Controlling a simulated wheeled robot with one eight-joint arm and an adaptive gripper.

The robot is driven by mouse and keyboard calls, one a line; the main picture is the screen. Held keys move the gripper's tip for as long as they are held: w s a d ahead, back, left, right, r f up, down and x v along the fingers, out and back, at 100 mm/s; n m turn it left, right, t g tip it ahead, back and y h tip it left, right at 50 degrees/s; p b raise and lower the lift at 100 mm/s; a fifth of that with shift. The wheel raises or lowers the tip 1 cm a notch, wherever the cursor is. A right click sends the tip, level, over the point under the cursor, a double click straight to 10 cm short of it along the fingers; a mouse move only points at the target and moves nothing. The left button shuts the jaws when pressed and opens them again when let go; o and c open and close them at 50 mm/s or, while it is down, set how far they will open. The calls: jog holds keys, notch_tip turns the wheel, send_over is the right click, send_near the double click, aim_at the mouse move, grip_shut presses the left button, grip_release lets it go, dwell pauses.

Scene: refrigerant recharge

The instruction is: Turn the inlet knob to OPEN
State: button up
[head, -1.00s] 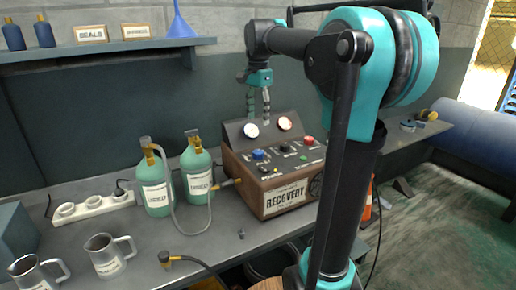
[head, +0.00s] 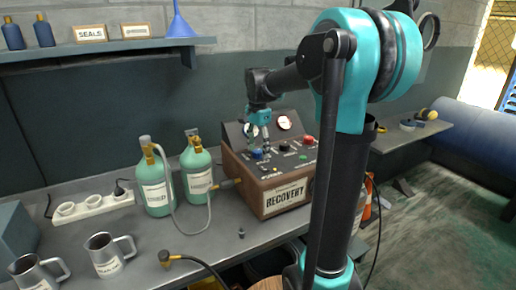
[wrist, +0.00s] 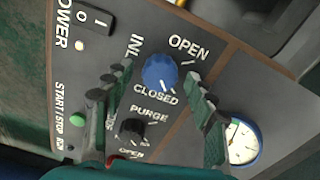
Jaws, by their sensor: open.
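The blue inlet knob (wrist: 160,70) sits on the dark sloped panel of the recovery machine (head: 285,195). In the wrist view OPEN is printed above and right of it, and CLOSED below it. A small light mark shows on the knob's lower edge, on the CLOSED side. My gripper (wrist: 158,77) is open, with one finger on each side of the knob and visible gaps between. In the head view my gripper (head: 259,147) points down over the left part of the panel, partly covering the blue knob (head: 257,155). Contact with the knob cannot be told.
The black purge knob (wrist: 131,131), green button (wrist: 77,118) and power switch (wrist: 94,17) are close by. A gauge (wrist: 241,141) lies beyond the right finger. Two green cylinders (head: 154,188) with a hose stand left of the machine. Mugs (head: 108,260) stand at the bench front.

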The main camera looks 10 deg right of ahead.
jog(key=c, duration=1.2)
jog(key=shift+o, duration=0.2)
jog(key=shift+n, duration=0.3)
jog(key=n, duration=1.3)
jog(key=shift+n, duration=2.1)
